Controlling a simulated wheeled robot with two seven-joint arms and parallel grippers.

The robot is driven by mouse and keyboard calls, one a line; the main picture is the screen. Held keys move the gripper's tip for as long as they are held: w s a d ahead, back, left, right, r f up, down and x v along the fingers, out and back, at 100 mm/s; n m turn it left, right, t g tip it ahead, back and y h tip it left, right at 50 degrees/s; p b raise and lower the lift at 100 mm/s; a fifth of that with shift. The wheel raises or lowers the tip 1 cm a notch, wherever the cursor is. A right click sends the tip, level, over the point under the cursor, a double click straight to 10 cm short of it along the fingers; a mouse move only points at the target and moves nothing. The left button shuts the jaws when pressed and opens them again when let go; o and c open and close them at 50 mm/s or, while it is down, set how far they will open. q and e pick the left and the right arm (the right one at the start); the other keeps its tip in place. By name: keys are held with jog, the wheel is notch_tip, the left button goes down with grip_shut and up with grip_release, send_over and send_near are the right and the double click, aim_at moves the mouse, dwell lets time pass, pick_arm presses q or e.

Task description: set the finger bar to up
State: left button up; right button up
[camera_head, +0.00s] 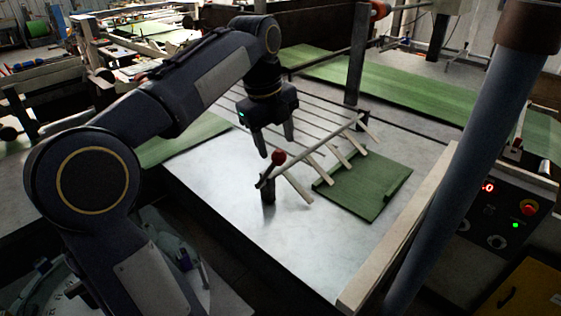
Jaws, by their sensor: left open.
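The finger bar (317,157) is a thin rail with several pale fingers slanting down to the right, low over the metal table. A lever with a dark red ball knob (279,156) stands at its near end on a short dark post (268,190). My left gripper (275,145) points down just above and to the left of the knob. Its two fingers are apart, and it appears to hold nothing. Whether a finger touches the knob I cannot tell. My right gripper is not in view.
A green sack sheet (365,188) lies on the metal table (225,195) beside the fingers. Green belts run behind. A pale rail (395,245) edges the right side. A control box (500,215) with a red button and red display stands at right.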

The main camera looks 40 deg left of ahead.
aim_at(278, 154)
pick_arm(q)
jog(key=f, duration=0.2)
jog(key=w+f, duration=0.1)
jog(key=f, duration=0.4)
jog(key=shift+w+d+f, duration=0.1)
jog(key=shift+w+f, duration=0.1)
jog(key=shift+w, duration=0.05)
jog(key=shift+c, duration=0.2)
jog(key=shift+r, duration=0.1)
grip_shut()
